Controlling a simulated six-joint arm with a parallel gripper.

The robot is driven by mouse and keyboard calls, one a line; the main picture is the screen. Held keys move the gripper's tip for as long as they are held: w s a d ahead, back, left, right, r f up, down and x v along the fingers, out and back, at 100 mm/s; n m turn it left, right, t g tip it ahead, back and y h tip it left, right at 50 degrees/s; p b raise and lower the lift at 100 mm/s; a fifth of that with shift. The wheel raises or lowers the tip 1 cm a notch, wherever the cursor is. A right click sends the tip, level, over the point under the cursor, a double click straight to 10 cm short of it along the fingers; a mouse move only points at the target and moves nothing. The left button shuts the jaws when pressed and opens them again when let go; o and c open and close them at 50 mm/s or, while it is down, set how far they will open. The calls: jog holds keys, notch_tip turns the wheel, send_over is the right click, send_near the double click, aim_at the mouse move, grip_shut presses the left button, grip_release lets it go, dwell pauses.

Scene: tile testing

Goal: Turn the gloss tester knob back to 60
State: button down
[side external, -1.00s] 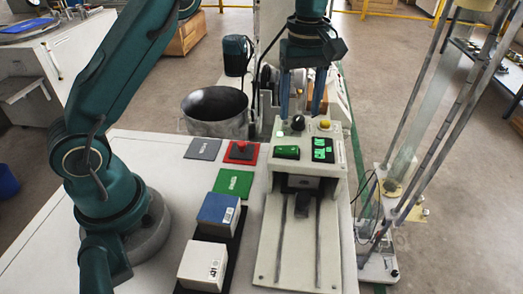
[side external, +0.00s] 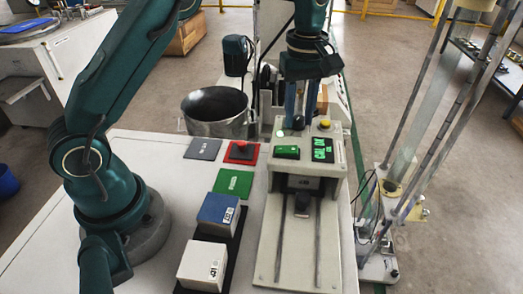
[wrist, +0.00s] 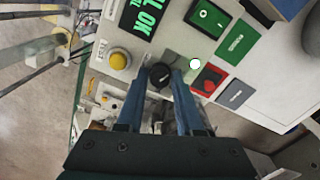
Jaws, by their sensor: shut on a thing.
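The gloss tester (side external: 262,225) is a pale machine with a sloping panel at its back. Its small black knob (wrist: 159,77) stands on that panel. In the side view, the knob (side external: 298,123) is partly hidden between my fingers. My gripper (wrist: 161,72) points down at the panel, and its two blue fingers are shut on the knob from both sides. The knob's setting cannot be read. The tester's display (side external: 322,149) glows green and seems to read "CAL OK".
A yellow button (wrist: 119,60) sits close beside one finger, and a green switch (side external: 287,152) is in front of the knob. A red pad (side external: 240,152), a green card (side external: 233,182), a blue box (side external: 217,213) and a white box (side external: 203,263) lie left of the tester.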

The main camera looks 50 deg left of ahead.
jog(key=shift+m, duration=0.3)
jog(key=m, duration=1.2)
jog(key=shift+m, duration=2.5)
jog(key=shift+r, duration=0.1)
jog(key=c, duration=0.6)
grip_release()
jog(key=shift+o, duration=0.2)
